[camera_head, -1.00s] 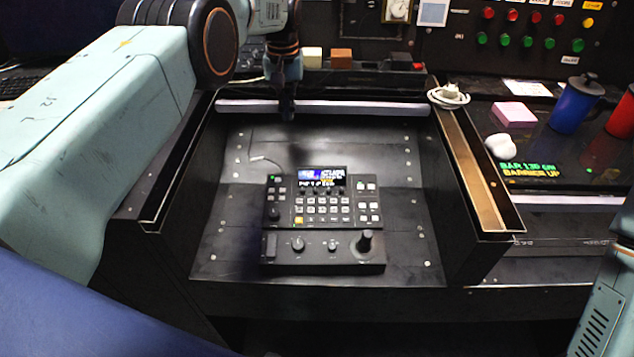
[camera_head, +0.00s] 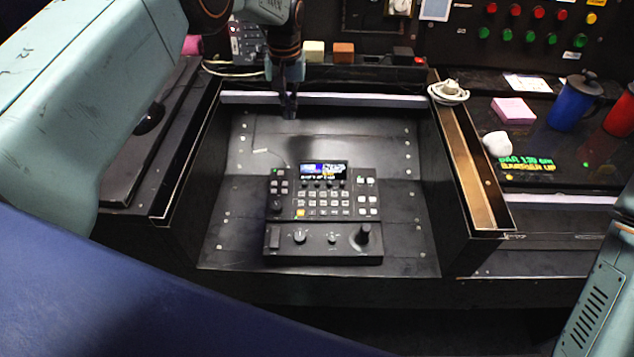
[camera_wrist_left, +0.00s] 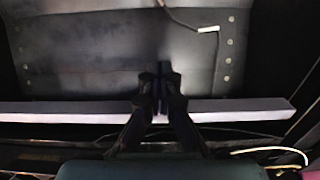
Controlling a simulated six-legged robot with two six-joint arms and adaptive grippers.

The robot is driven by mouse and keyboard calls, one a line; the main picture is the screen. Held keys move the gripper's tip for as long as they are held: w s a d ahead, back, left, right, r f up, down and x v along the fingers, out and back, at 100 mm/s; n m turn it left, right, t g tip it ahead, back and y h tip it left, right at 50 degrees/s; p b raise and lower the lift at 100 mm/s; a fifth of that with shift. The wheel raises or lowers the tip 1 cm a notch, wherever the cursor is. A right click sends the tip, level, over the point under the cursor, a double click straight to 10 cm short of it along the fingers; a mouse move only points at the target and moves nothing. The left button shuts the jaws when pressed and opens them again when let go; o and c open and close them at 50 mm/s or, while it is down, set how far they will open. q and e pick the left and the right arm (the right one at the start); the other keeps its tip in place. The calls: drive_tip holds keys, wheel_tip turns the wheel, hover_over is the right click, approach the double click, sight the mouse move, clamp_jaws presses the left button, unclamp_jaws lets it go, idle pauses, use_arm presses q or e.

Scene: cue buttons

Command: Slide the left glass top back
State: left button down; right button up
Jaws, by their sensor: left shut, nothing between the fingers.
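The left glass top shows mainly as its pale lavender front bar (camera_head: 345,99), which lies across the back of the open console well. The pane itself is hard to make out. My left gripper (camera_head: 289,110) is shut and empty at the bar, left of its middle. In the left wrist view the shut fingertips (camera_wrist_left: 161,78) reach past the bar (camera_wrist_left: 240,109) to its well side; I cannot tell whether they touch it. Below lies a black button console (camera_head: 322,205) with a lit screen. My right gripper is out of view.
A narrow wooden-floored trough (camera_head: 470,160) borders the well on the right, with a coiled white cable (camera_head: 448,93) at its back end. Right of it are a white cup (camera_head: 497,143), pink notes (camera_head: 514,111) and a blue jug (camera_head: 573,105). Small blocks (camera_head: 344,52) stand behind the bar.

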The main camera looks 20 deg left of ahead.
use_arm(q)
wheel_tip(320, 180, up, 9)
drive_tip(key=p, duration=0.6)
drive_tip(key=shift+p, duration=0.35)
drive_tip(key=shift+f, duration=0.1)
